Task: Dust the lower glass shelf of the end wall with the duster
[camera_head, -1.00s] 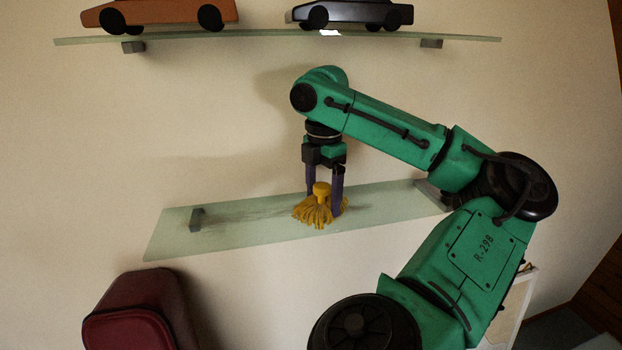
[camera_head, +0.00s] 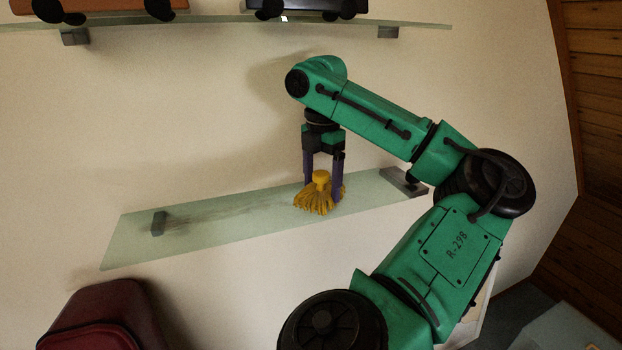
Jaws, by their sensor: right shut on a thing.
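The lower glass shelf (camera_head: 245,219) is a pale green pane on the end wall, tilted in the picture. A grey smear of dust shows on it, mostly left of the duster. The duster (camera_head: 318,198) has a yellow knob on top and yellow strands below. My right gripper (camera_head: 323,178) points down and is shut on the duster's knob. The strands look splayed against the shelf top, right of its middle. My left gripper is not in view.
An upper glass shelf (camera_head: 225,23) holds an orange-brown model car (camera_head: 110,8) and a dark model car (camera_head: 310,7). A dark red chair back (camera_head: 95,318) stands below left. Grey brackets hold the lower shelf. A timber wall is at the right.

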